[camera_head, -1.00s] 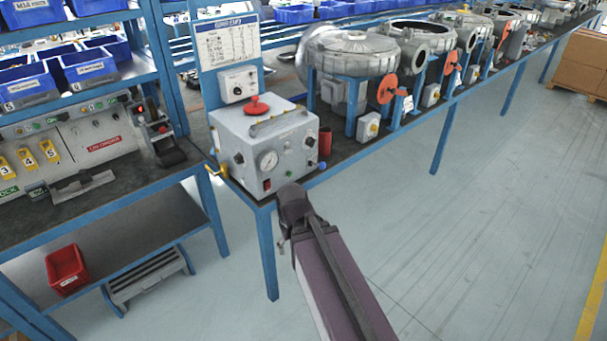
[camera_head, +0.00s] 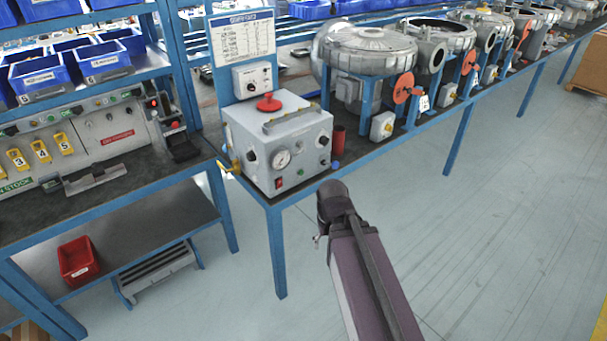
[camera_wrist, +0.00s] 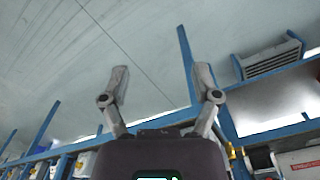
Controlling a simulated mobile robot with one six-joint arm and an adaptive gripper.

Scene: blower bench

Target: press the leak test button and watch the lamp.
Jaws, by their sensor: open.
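A grey test box (camera_head: 277,145) stands on the end of the blue-framed bench. Its front carries a round dial gauge (camera_head: 281,159), dark knobs, a red switch (camera_head: 279,183) and small fittings. A red mushroom-shaped knob (camera_head: 268,103) sits on top. I cannot tell which control is the leak test button or which fitting is the lamp. In the head view my arm reaches up in front of the box, to its lower right, apart from it. In the wrist view my gripper (camera_wrist: 161,72) is open and empty, its two fingers spread over floor and blue bench legs.
A printed chart board (camera_head: 243,35) rises behind the box. A red cylinder (camera_head: 338,140) stands to its right. Blower housings (camera_head: 367,50) line the bench beyond. A left-hand bench holds a control panel and blue bins (camera_head: 98,60). Open floor (camera_head: 500,220) lies at the right.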

